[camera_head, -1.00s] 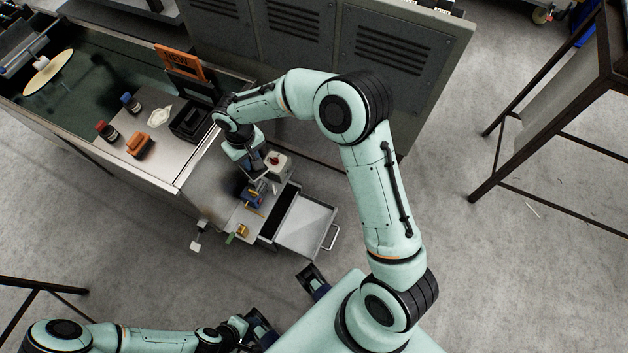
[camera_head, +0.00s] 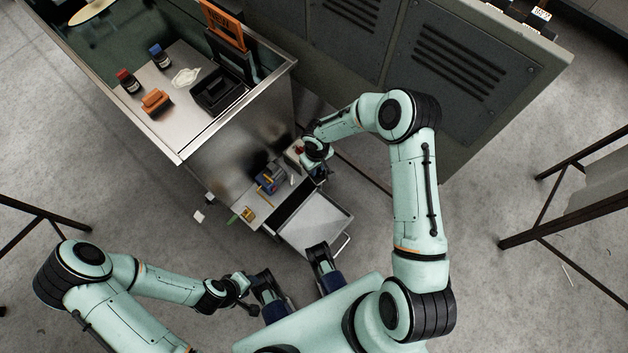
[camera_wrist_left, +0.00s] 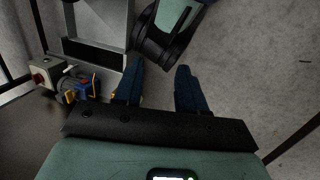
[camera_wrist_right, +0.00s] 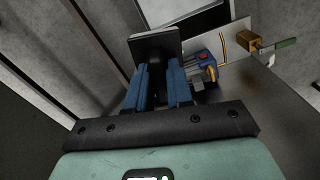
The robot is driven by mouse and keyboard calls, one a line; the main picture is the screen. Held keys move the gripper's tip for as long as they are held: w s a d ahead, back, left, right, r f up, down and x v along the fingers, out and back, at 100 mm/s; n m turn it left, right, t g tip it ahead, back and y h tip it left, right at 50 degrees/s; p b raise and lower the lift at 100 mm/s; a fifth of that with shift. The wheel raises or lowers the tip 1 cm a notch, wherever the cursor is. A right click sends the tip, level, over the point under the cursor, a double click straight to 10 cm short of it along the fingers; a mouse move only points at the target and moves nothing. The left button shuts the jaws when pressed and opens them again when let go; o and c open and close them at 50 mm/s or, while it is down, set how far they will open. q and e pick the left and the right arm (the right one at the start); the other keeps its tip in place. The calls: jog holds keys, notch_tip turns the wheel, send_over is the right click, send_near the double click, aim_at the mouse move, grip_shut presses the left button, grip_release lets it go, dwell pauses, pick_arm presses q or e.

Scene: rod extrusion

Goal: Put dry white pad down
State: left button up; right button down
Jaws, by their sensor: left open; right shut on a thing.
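My right gripper (camera_wrist_right: 158,84) is shut on a flat, dark-looking rectangular piece (camera_wrist_right: 155,46) that stands out beyond the fingertips. It is in shadow, so I cannot tell whether it is the white pad. In the head view the right gripper (camera_head: 317,172) hangs low beside the machine's end, near the pulled-out drawer, and its fingertips are mostly hidden. A white crumpled piece (camera_head: 186,77) lies on the steel top, clear of both grippers. My left gripper (camera_wrist_left: 160,88) is open and empty, low over the floor near my base.
The steel top (camera_head: 185,130) carries a black tray (camera_head: 219,92), an orange block (camera_head: 156,101) and two small bottles. The open drawer (camera_head: 314,222) juts out below. A blue vise-like device (camera_head: 268,181) stands on the low shelf beside it.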

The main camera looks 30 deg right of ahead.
jog(key=s+a+f+n+b, duration=0.15)
jog(key=s+f, duration=0.25)
jog(key=f, duration=0.5)
jog(key=s+a+f+n+b, duration=0.1)
jog(key=s+a+f+b, duration=0.15)
jog(key=s+f, duration=0.4)
pick_arm(q)
jog(key=w+a+f+t+y+b, duration=0.1)
jog(key=w+a+f+t+b, duration=0.3)
jog(key=w+f, duration=0.5)
pick_arm(e)
send_over(317, 229)
notch_tip(317, 229, down, 14)
notch_tip(317, 229, down, 4)
jog(key=shift+d+b, duration=0.1)
jog(key=shift+b, duration=1.1)
notch_tip(317, 229, down, 4)
jog(key=shift+f+b, duration=0.1)
jog(key=shift+b, duration=0.85)
pick_arm(q)
jog(key=s+a+f+n+g, duration=0.1)
jog(key=s+f+g, duration=0.3)
jog(key=s+f, duration=0.3)
jog(key=shift+s, duration=0.6)
pick_arm(e)
jog(key=shift+f, duration=0.2)
pick_arm(q)
jog(key=shift+f, duration=0.1)
pick_arm(e)
jog(key=shift+f, duration=0.1)
